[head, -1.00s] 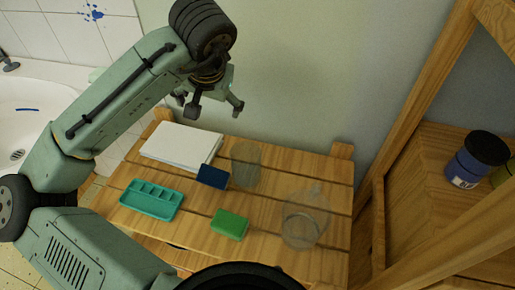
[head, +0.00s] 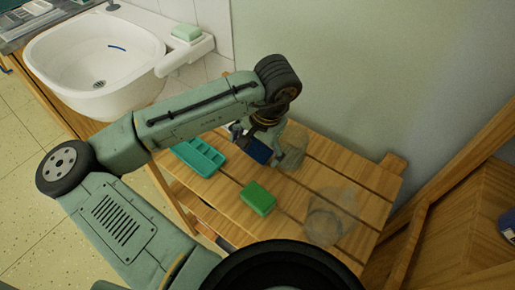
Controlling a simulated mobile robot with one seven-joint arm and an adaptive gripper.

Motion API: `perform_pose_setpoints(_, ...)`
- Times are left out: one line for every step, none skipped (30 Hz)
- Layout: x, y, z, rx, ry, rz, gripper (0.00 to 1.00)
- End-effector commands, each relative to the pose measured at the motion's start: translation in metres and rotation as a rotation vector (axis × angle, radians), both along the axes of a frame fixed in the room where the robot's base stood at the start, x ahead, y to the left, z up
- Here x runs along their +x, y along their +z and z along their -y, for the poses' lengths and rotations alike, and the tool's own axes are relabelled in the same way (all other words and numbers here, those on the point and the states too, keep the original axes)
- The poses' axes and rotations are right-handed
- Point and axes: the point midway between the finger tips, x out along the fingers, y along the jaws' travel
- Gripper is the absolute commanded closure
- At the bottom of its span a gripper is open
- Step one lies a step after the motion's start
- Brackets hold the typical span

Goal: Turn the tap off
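The white sink basin (head: 96,62) is at the upper left of the head view, with a dark drain and a blue mark inside. A small dark grey part of the tap (head: 112,6) shows at the top edge; the rest is cut off, so its handle and any water cannot be made out. My gripper (head: 258,143) is well right of the sink, over the wooden table. Its fingers look apart, and it appears to hold nothing. A dark blue block (head: 258,152) shows between or behind the fingers, apparently resting on the table.
The slatted wooden table (head: 349,171) bears a teal tray (head: 200,156), a green block (head: 258,198) and clear glass vessels (head: 331,217). Green soap (head: 187,33) lies on the sink's ledge. A wooden shelf frame (head: 440,190) stands right. Floor (head: 35,165) left is clear.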

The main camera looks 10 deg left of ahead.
Motion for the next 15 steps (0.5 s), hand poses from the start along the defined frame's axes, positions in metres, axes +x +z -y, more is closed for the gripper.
perform_pose_setpoints(-0.001, -0.006, -0.003, 0.000, 0.002, -0.004, 0.10)
perform_pose_setpoints(-0.001, -0.011, -0.004, 0.001, 0.003, -0.002, 0.10)
perform_pose_setpoints(-0.001, -0.017, -0.005, 0.000, 0.003, -0.003, 0.10)
perform_pose_setpoints(0.000, -0.022, -0.006, 0.000, 0.003, -0.003, 0.10)
perform_pose_setpoints(0.000, -0.025, -0.007, 0.001, 0.002, -0.003, 0.10)
perform_pose_setpoints(0.001, -0.029, -0.007, 0.000, 0.001, -0.001, 0.10)
perform_pose_setpoints(0.001, -0.031, -0.007, -0.001, 0.001, -0.001, 0.10)
perform_pose_setpoints(0.001, -0.033, -0.008, -0.001, 0.000, -0.001, 0.10)
perform_pose_setpoints(0.001, -0.034, -0.008, 0.000, 0.000, -0.001, 0.10)
perform_pose_setpoints(0.001, -0.035, -0.008, 0.000, 0.000, 0.000, 0.10)
perform_pose_setpoints(0.001, -0.035, -0.008, 0.001, 0.000, 0.000, 0.10)
perform_pose_setpoints(0.001, -0.035, -0.008, 0.001, 0.000, 0.000, 0.10)
perform_pose_setpoints(0.002, -0.035, -0.008, 0.001, 0.000, 0.000, 0.10)
perform_pose_setpoints(0.002, -0.035, -0.008, 0.001, 0.000, 0.000, 0.10)
perform_pose_setpoints(0.002, -0.035, -0.008, 0.000, 0.000, 0.000, 0.10)
